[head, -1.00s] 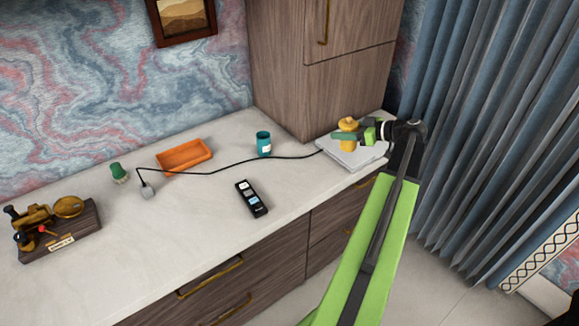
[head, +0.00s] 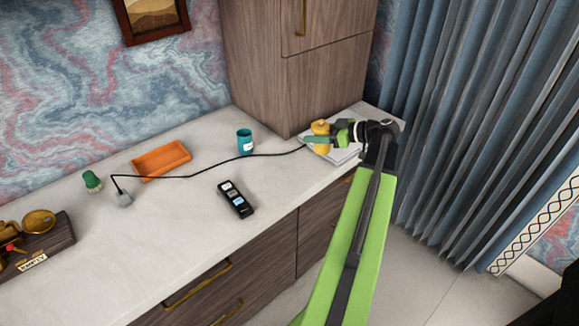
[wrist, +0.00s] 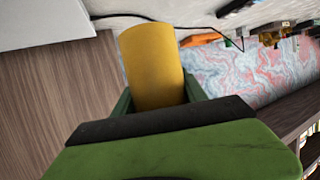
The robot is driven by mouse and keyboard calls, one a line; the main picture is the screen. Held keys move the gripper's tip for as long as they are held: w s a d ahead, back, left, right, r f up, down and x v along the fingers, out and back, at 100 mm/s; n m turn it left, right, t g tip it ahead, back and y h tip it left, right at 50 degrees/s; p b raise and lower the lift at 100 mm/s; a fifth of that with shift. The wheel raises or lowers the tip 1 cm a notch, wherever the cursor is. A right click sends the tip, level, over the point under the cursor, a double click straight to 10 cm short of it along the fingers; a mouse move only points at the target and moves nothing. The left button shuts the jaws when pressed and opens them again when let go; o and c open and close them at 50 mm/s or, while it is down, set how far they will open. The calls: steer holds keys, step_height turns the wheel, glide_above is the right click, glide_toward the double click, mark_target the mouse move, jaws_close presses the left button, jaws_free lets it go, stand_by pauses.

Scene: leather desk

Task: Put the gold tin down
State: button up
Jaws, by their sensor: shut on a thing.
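The gold tin (head: 320,137) is at the right end of the counter in the head view, over the white flat box with a cable. My gripper (head: 325,141) is shut on the tin from the right. In the wrist view the tin (wrist: 154,68) stands between the two green fingers (wrist: 157,97). From these frames I cannot tell whether the tin's base touches anything. The flat box (head: 343,155) is partly hidden behind my gripper and the tin.
A teal jar (head: 245,142), an orange tray (head: 162,160), a dark remote (head: 236,200) and a green-topped object (head: 92,181) stand on the counter. A black cable (head: 215,166) crosses it. A tall wooden cabinet (head: 290,65) rises behind the tin. The counter's front middle is clear.

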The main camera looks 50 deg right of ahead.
steer(key=w+a+f+b, duration=0.2)
steer(key=f+b, duration=0.1)
steer(key=w+a+f+b, duration=0.2)
steer(key=w+f+b, duration=0.1)
steer(key=f, duration=0.1)
steer(key=w+a+f+b, duration=0.2)
steer(key=f+b, duration=0.1)
steer(key=b, duration=0.1)
steer(key=shift+w+a+f, duration=0.3)
steer(key=shift+w, duration=0.05)
steer(key=o, duration=1.4)
steer(key=shift+r, duration=0.1)
steer(key=shift+c, duration=0.2)
steer(key=shift+r+p, duration=0.2)
steer(key=shift+p, duration=0.2)
steer(key=p+v, duration=0.4)
steer(key=v, duration=0.8)
steer(key=shift+s, duration=0.1)
